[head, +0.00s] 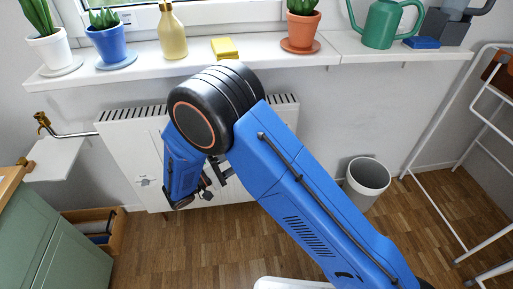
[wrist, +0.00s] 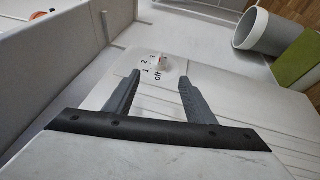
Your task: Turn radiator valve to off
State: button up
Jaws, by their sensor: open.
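The white radiator (head: 118,150) hangs under the windowsill. In the wrist view, a pale dial plate carries the marks 1, 2, 3 and off, with a small whitish valve knob (wrist: 163,66) that shows a touch of red. The knob is too small to tell which mark it points at. A small dial marking (head: 143,182) also shows low on the radiator in the head view, left of my arm's end. My gripper (wrist: 159,79) is open and empty, its two grey fingers apart; in the picture the knob lies just beyond and between the fingertips.
The windowsill (head: 130,72) above holds potted plants, a yellow bottle (head: 172,32) and a green watering can (head: 381,24). A brass fitting (head: 42,121) and pipe are at the left. A grey bin (head: 366,181) and drying rack stand right.

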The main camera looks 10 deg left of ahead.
jog(key=shift+v, duration=2.25)
jog(key=d+r+m+g+y, duration=0.1)
jog(key=d+r+g, duration=0.3)
jog(key=d, duration=0.6)
jog(key=d+r+m+g+y, duration=0.15)
jog(key=d+r+g, duration=0.3)
jog(key=d, duration=0.45)
jog(key=d+r+m+g+y, duration=0.1)
jog(key=d+r+m+g, duration=0.3)
jog(key=d, duration=0.6)
jog(key=s+d+r+m+t+y, duration=0.1)
jog(key=s+d+r+t+y, duration=0.1)
jog(key=s+d+y, duration=0.4)
jog(key=s+d+r+m+t+y, duration=0.1)
jog(key=s+d+r+y, duration=0.3)
jog(key=s+d, duration=0.6)
jog(key=s+t+y, duration=0.1)
jog(key=s+y, duration=0.1)
jog(key=s, duration=0.1)
jog(key=shift+s+r+t, duration=0.25)
jog(key=shift+r+t, duration=0.1)
